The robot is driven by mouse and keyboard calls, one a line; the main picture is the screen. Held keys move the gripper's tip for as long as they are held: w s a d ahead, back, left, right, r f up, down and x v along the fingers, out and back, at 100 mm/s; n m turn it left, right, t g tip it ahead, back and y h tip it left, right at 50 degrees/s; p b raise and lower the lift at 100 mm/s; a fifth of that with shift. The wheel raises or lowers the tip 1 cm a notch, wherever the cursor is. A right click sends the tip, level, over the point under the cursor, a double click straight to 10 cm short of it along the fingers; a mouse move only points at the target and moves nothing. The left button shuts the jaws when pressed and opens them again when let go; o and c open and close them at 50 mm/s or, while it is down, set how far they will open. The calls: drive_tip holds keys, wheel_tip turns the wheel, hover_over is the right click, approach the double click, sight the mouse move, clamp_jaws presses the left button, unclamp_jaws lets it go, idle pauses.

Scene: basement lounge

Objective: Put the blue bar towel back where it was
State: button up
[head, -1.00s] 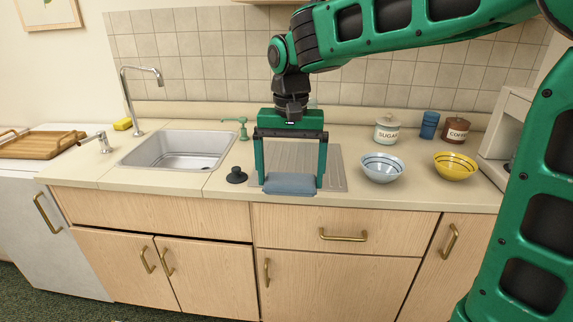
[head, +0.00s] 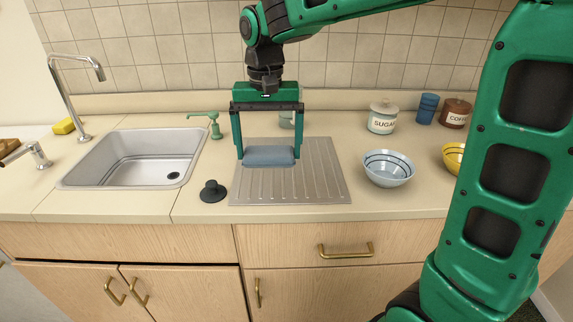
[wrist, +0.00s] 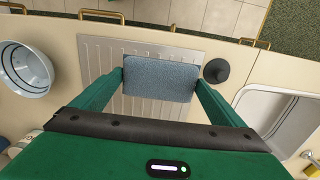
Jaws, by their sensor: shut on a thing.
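The blue bar towel (head: 268,156) is a folded blue-grey bundle between the fingers of my gripper (head: 269,157). My gripper is shut on it, one finger at each end. In the head view the towel is over the back part of the ribbed metal drainboard (head: 290,190). The wrist view shows the towel (wrist: 160,78) spanning the two green fingers, with the drainboard (wrist: 110,60) beneath. I cannot tell whether the towel touches the drainboard.
A black sink plug (head: 210,192) lies left of the drainboard, near the sink (head: 130,165). A green soap pump (head: 214,125) stands behind. A blue-white bowl (head: 388,170) is to the right, with a yellow bowl (head: 455,157), sugar jar (head: 382,120), blue cups (head: 427,108) and coffee jar (head: 455,113) beyond.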

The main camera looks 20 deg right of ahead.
drive_tip(key=w+d+f, duration=0.1)
drive_tip(key=d+f, duration=0.1)
drive_tip(key=w+d+f, duration=0.1)
drive_tip(key=w+d, duration=0.1)
drive_tip(key=d, duration=0.1)
drive_tip(key=w+d+f, duration=0.2)
drive_tip(key=shift+d+f, duration=0.15)
drive_tip(key=shift+f, duration=2.15)
drive_tip(key=shift+f, duration=0.1)
drive_tip(key=o, duration=0.7)
